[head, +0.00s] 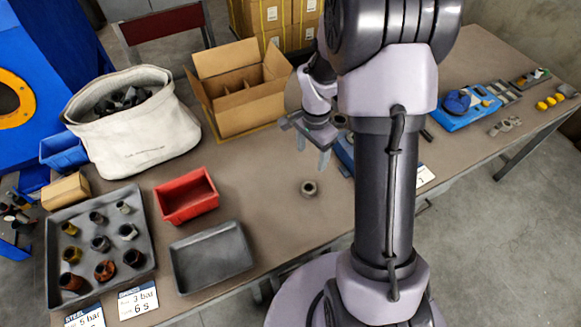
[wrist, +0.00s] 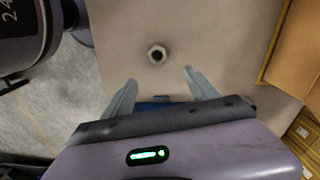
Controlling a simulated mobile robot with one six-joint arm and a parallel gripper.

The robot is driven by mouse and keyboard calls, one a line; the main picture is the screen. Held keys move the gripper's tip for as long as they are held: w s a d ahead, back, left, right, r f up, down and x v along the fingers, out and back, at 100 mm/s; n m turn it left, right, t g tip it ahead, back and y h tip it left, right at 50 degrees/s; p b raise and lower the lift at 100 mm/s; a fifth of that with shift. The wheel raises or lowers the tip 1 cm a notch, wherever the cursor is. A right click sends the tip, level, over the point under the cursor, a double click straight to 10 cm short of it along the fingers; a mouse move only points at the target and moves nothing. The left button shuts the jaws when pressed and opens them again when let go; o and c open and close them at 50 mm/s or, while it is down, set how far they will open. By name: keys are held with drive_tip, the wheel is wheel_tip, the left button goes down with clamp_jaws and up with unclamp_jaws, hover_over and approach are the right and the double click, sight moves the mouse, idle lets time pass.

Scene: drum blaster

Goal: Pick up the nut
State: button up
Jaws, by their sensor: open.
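The nut (head: 309,188) is a small grey ring lying on the brown table near its front middle. In the wrist view the nut (wrist: 157,54) sits beyond my fingertips, roughly centred between them, and apart from them. My gripper (head: 312,160) is above the table, a little behind the nut in the head view. In the wrist view my gripper (wrist: 158,76) shows its two fingers spread wide with nothing between them. Nothing hides the nut.
A red bin (head: 187,196) and an empty dark tray (head: 211,258) stand left of the nut. A grey tray (head: 140,250) holds several fittings. An open cardboard box (head: 240,112) stands behind, near a white sack (head: 140,135). The table around the nut is clear.

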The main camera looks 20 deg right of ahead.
drive_tip(key=b, duration=0.3)
hover_over(309, 185)
drive_tip(key=s, duration=0.1)
wheel_tip(309, 185, down, 10)
drive_tip(key=shift+s+a+f, duration=0.15)
drive_tip(key=shift+f, duration=0.1)
drive_tip(key=f+b, duration=0.2)
drive_tip(key=f, duration=0.3)
drive_tip(key=shift+a+f+b, duration=0.2)
drive_tip(key=shift+a+b, duration=0.05)
drive_tip(key=shift+b, duration=0.15)
drive_tip(key=shift+r, duration=0.15)
drive_tip(key=shift+c, duration=1.1)
clamp_jaws()
